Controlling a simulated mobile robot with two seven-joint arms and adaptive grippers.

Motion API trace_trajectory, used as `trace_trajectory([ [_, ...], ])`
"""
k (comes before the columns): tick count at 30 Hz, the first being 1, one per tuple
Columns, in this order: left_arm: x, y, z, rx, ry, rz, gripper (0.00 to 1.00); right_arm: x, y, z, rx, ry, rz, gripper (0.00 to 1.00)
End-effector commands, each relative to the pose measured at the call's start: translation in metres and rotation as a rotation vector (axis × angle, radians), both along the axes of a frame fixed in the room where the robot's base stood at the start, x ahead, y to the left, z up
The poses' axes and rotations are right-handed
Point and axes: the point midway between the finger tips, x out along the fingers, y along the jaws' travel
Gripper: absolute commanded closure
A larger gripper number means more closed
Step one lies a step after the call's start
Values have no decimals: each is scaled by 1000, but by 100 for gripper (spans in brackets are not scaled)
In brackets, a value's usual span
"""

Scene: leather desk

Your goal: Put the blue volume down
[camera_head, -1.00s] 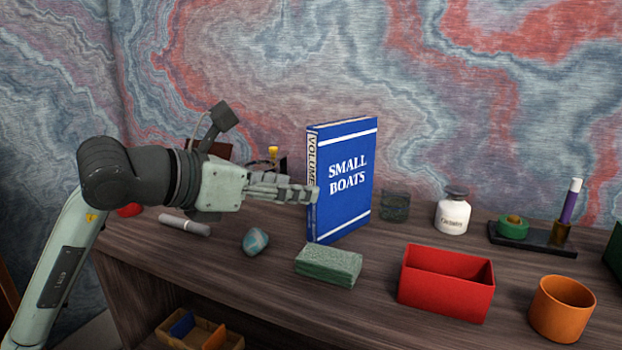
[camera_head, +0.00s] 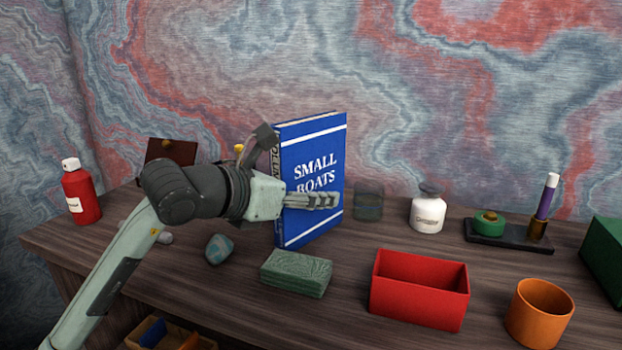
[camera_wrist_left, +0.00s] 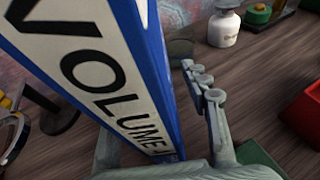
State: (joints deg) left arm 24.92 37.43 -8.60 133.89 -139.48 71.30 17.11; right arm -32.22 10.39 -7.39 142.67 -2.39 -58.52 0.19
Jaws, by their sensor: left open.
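The blue volume (camera_head: 312,165), titled "SMALL BOATS", stands upright on the wooden desk. In the left wrist view the book's pale spine (camera_wrist_left: 105,85) fills the left part, and a finger (camera_wrist_left: 207,105) of the left gripper runs along the cover side. My right gripper is not in view.
A green sponge (camera_head: 297,272) and a striped stone (camera_head: 219,249) lie in front. A red box (camera_head: 419,306) and orange cup (camera_head: 539,315) stand front right. A glass (camera_head: 369,203) and white bottle (camera_head: 427,212) stand right of the book. A red bottle (camera_head: 81,194) is far left.

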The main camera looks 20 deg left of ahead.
Motion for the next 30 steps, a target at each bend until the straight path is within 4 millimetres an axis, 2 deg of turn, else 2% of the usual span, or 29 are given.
trace_trajectory([
  [7, 2, -1, -1, 1, -1, 1, 53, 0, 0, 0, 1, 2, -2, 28],
  [18, 2, -1, -1, 1, -1, 1, 99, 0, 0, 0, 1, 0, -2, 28],
  [30, 2, 0, 1, -1, -5, 1, 100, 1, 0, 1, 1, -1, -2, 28],
])
